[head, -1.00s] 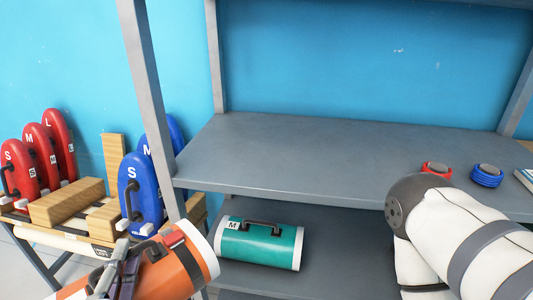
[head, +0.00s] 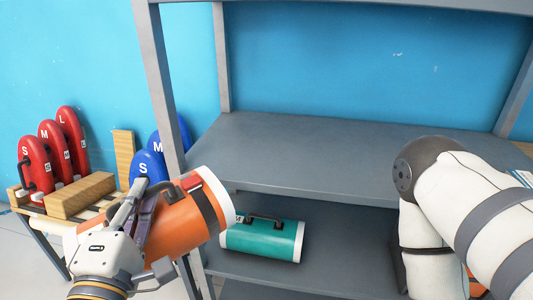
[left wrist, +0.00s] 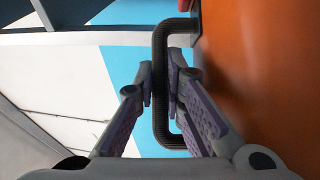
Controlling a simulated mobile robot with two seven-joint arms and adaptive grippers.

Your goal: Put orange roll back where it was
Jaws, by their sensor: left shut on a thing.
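The orange roll (head: 180,234) has a white end band, a dark strap and a black handle. It hangs tilted in front of the rack's left post, in the lower left of the head view. My left gripper (head: 148,205) is shut on the roll's handle. In the left wrist view the two fingers close around the black handle (left wrist: 160,85), with the roll's orange side (left wrist: 255,70) to the right. My right arm is at the right of the head view, but its gripper is not in view.
The grey rack's upper shelf (head: 310,150) is bare where visible. A teal roll marked M (head: 262,240) lies on the lower shelf, close to the orange roll. Red boards (head: 36,168), blue boards (head: 148,167) and wooden blocks (head: 80,195) stand at the left.

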